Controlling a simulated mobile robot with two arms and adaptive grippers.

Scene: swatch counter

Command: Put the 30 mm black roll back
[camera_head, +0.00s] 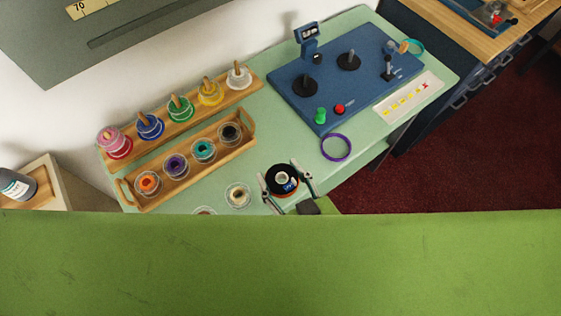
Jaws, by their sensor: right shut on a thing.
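The black roll (286,190) has a pale core and a small orange and blue mark. My right gripper (281,178) is shut on it, one finger on each side, over the front part of the mint counter. I cannot tell whether the roll touches the counter. A wooden tray (187,203) to the left holds orange, purple, teal and dark rolls in clear holders. Behind it a wooden peg rack (213,104) carries pink, blue, green, yellow and white rolls. The roll's width cannot be read. My left gripper is not in view.
A cream roll (238,195) stands left of my right gripper. A blue board (335,90) with dark discs and knobs lies at the back right, a purple ring (336,147) before it. A large green surface (280,265) hides the foreground. Bare counter (275,140) lies between tray and board.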

